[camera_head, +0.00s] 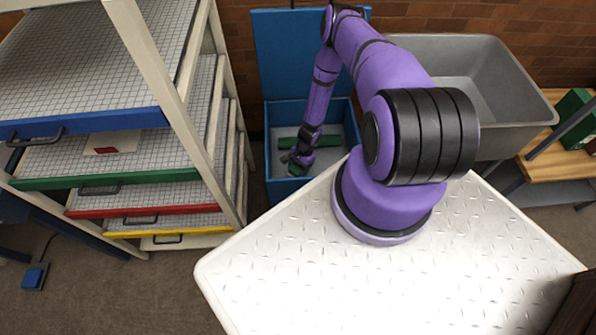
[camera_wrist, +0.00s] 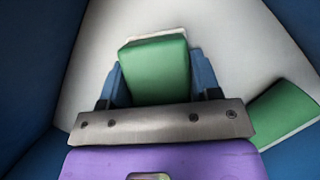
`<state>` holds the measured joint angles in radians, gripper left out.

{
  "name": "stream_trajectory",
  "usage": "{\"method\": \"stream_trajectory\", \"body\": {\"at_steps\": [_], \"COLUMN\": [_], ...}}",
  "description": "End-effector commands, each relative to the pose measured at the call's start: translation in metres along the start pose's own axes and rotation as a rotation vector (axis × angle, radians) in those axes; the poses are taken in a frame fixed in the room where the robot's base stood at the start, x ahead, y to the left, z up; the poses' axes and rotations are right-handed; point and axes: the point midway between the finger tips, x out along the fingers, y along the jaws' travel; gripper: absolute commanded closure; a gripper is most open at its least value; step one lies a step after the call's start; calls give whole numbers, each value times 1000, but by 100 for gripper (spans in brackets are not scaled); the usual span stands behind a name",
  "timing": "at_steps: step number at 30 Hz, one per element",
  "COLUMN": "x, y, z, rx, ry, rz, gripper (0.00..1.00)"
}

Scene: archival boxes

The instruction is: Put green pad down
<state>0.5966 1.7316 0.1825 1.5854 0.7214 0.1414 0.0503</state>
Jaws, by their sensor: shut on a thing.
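A green pad (camera_wrist: 157,68) with a pale edge is between the two blue fingers of my gripper (camera_wrist: 160,80) in the wrist view. My gripper is shut on it, above the pale floor of an open blue box (camera_head: 262,145). In the head view my gripper (camera_head: 298,163) reaches down inside this box, and the held pad shows only as a small green patch by the fingers. A second green pad (camera_wrist: 284,112) lies on the box floor to the right in the wrist view. I cannot tell whether the held pad touches the floor.
The blue box has a raised lid (camera_head: 285,50) at the back and walls close around my gripper. A shelf rack (camera_head: 120,22) with coloured drawers stands left. A grey bin (camera_head: 515,100) stands right. A wooden table (camera_head: 552,158) holds a green object (camera_head: 574,110).

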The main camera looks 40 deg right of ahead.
Motion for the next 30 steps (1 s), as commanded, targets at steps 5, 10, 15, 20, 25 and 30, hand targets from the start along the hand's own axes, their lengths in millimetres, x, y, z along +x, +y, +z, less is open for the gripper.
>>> {"method": "stream_trajectory", "body": {"at_steps": [5,10,15,20,25,30], "x": [19,21,21,23,23,20], "y": [0,0,0,0,0,0], "z": [-8,-9,-9,-10,-10,-8], "rx": [0,0,0,0,0,0], "ry": [1,0,0,0,0,0], "rz": [1,1,1,1,1,1], "gripper": [77,77,77,24,17,17]}}
